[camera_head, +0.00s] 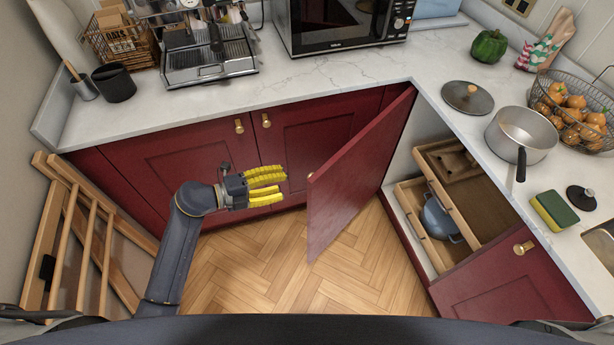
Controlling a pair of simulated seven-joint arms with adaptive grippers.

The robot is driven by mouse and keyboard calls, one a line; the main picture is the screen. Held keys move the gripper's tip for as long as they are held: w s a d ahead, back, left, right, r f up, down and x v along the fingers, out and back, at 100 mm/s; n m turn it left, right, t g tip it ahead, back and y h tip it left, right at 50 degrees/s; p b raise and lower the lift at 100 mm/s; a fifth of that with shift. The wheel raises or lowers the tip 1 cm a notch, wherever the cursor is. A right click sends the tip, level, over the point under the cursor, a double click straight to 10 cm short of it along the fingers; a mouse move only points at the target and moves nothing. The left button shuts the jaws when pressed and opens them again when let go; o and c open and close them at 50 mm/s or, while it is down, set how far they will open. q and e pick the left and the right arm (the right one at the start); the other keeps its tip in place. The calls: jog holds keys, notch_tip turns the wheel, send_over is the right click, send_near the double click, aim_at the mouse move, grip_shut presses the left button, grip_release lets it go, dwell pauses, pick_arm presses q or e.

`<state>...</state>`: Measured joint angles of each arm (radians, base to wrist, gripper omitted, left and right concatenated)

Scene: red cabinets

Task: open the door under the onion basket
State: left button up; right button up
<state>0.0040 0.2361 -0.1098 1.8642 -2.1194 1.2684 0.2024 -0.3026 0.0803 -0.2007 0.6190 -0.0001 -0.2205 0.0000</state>
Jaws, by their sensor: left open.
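The wire onion basket (548,112), full of onions, stands on the right counter. A red cabinet door (360,165) below the counter corner stands swung wide open into the room. The cabinet behind it shows a wooden drawer (408,203) holding a blue-grey pot (440,215). Another red door (515,285) with a brass knob (523,248) is further right along that counter. My left gripper (267,186), with yellow fingers, is open and empty, left of the open door's free edge and apart from it. My right gripper is not in view.
A saucepan (522,138), lid (467,97) and sponge (554,211) lie on the right counter. A coffee machine (208,55) and microwave (345,22) stand on the back counter. A wooden rack (85,240) leans at left. The wooden floor (265,265) is clear.

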aim_at(308, 177)
pick_arm(q)
jog(key=x, duration=0.9)
jog(key=shift+d, duration=0.1)
jog(key=shift+c, duration=0.5)
grip_shut()
